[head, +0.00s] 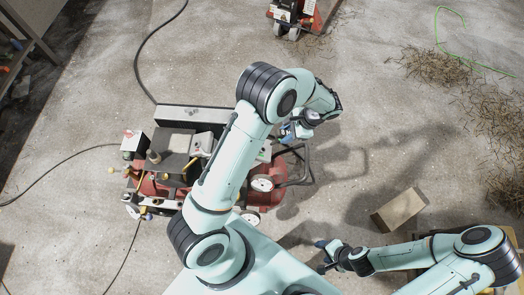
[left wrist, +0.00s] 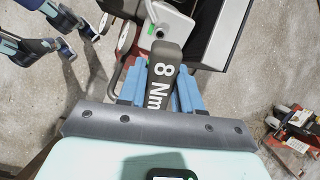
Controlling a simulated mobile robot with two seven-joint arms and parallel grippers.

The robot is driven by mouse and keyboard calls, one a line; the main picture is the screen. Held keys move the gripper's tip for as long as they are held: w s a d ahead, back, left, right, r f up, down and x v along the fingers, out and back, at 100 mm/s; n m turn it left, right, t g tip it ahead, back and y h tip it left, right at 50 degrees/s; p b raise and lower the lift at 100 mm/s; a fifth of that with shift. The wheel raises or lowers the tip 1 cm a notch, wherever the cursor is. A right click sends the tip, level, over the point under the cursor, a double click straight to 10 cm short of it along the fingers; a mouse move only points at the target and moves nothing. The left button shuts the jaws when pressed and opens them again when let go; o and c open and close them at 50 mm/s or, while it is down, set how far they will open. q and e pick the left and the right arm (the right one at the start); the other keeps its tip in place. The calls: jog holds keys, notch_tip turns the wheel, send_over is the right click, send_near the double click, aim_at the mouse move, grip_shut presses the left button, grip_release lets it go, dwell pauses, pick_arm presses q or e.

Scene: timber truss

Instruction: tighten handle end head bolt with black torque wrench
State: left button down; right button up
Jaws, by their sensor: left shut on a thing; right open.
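The black torque wrench (left wrist: 163,80), marked "8 Nm", is clamped between the blue fingers of my left gripper (left wrist: 160,92). Its far end meets or overlaps a grey-white fitting (left wrist: 153,35) with a round feature; I cannot tell whether it is seated on a bolt. In the head view my left gripper (head: 292,132) is over the right side of the red machine (head: 172,186), by its black tubular handle (head: 304,168). The arm hides much there, and the head bolt is not clearly visible. My right gripper (head: 326,256) is open and empty, low to the right of the machine.
A cardboard-coloured block (head: 398,210) lies on the concrete floor at right. A red wheeled machine (head: 297,15) stands at the top. Black cables (head: 140,70) run across the floor at left. Straw-like debris (head: 435,66) lies at far right. Floor between is clear.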

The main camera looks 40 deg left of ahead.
pick_arm(q)
jog(key=shift+s+f+n+b, duration=0.15)
jog(key=shift+n+b, duration=0.2)
jog(key=shift+n, duration=0.55)
jog(key=shift+w+r+n, duration=0.2)
jog(key=shift+n, duration=0.1)
pick_arm(e)
jog(key=shift+s+f, duration=0.65)
jog(key=shift+f, duration=0.05)
pick_arm(q)
jog(key=n, duration=0.1)
jog(key=n+b, duration=0.2)
jog(key=shift+s+d+f+n, duration=0.1)
jog(key=shift+f+n, duration=0.15)
jog(key=shift+n, duration=0.15)
jog(key=shift+s+r+n+b, duration=0.15)
jog(key=shift+n+b, duration=0.15)
jog(key=shift+n, duration=0.6)
jog(key=shift+w, duration=0.2)
pick_arm(e)
jog(key=shift+g, duration=0.3)
jog(key=s+f, duration=0.2)
jog(key=f, duration=0.1)
jog(key=shift+s+f, duration=0.15)
jog(key=shift+s, duration=0.15)
